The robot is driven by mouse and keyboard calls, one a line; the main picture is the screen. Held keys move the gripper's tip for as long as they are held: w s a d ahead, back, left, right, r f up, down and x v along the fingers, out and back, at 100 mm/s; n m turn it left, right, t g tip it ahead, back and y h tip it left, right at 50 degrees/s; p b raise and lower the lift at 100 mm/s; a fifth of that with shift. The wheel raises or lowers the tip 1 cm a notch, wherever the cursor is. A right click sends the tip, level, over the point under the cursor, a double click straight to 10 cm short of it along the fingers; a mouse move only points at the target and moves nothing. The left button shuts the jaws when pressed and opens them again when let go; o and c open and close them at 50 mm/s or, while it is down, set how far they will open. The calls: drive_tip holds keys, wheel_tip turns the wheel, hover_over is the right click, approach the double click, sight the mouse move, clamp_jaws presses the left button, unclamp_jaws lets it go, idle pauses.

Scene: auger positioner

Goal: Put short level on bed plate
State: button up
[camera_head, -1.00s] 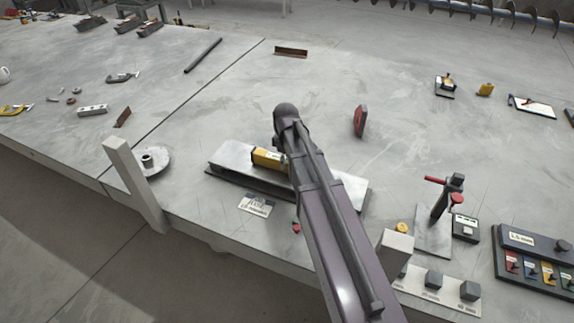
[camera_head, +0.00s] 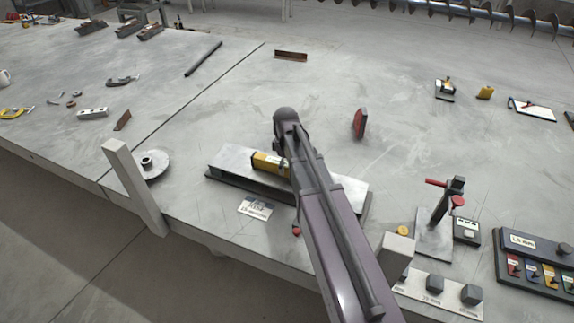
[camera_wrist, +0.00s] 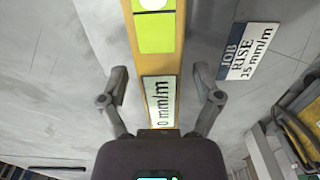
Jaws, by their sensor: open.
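The short level, a yellow bar (camera_head: 268,161), lies on the bed plate (camera_head: 349,190), a long light-grey plate near the front edge of the table. In the wrist view the level (camera_wrist: 157,35) runs up the middle, with a yellow-green vial window and a white label reading "0 mm/m". My gripper (camera_wrist: 160,85) is open, with one finger on each side of the level and a gap visible on both sides. In the head view my arm covers the gripper's fingers and the right end of the level.
A round flanged disc (camera_head: 150,164) and a white post (camera_head: 135,185) stand to the left. A red-handled stand (camera_head: 440,215) is at right.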

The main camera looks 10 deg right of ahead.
sight(286, 164)
drive_tip(key=shift+r, duration=0.2)
wheel_tip(286, 164, up, 12)
drive_tip(key=p, duration=1.2)
drive_tip(key=shift+s, duration=0.1)
idle(0.7)
drive_tip(key=s+m, duration=1)
drive_tip(key=s, duration=0.5)
drive_tip(key=shift+s+d+m, duration=0.2)
drive_tip(key=shift+s+m, duration=0.15)
drive_tip(key=shift+m, duration=0.05)
